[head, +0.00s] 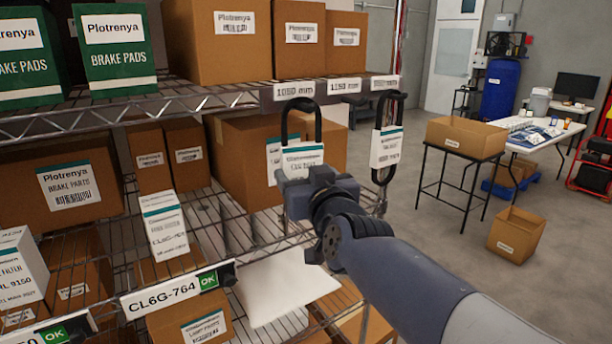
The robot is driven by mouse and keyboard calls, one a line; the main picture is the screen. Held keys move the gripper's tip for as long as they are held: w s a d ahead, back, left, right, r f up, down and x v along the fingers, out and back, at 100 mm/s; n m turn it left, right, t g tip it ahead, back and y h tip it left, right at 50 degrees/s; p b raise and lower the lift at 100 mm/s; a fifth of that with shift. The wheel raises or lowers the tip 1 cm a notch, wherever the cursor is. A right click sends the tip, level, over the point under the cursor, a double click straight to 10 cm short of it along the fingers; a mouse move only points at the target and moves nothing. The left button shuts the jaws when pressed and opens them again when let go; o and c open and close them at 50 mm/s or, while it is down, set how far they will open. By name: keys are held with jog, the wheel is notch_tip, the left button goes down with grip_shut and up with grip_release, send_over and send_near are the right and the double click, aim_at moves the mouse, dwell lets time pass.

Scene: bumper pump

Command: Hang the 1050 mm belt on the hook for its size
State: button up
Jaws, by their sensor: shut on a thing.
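A black looped belt with a white and teal sleeve (303,157) stands upright above my gripper (303,180), which is shut on it at its lower part. The top of its loop overlaps the lower edge of the "1050 mm" label (294,90) in the head view. I cannot tell whether the loop is over a hook or only in front of it; the hook is hidden. The size print on the sleeve is too small to read. To its right is the "1150 mm" label (345,86), with no belt visible under it.
Another sleeved belt (386,148) hangs under a third label (385,82) at the shelf's right end. Cartons (240,160) fill the wire shelves behind and left of my arm. Open floor, a black stand with a box (465,137) and a white table lie to the right.

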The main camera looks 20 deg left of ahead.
jog(key=o, duration=1.1)
jog(key=shift+o, duration=0.2)
jog(key=p+v, duration=0.1)
jog(key=v, duration=1)
jog(key=shift+w, duration=0.2)
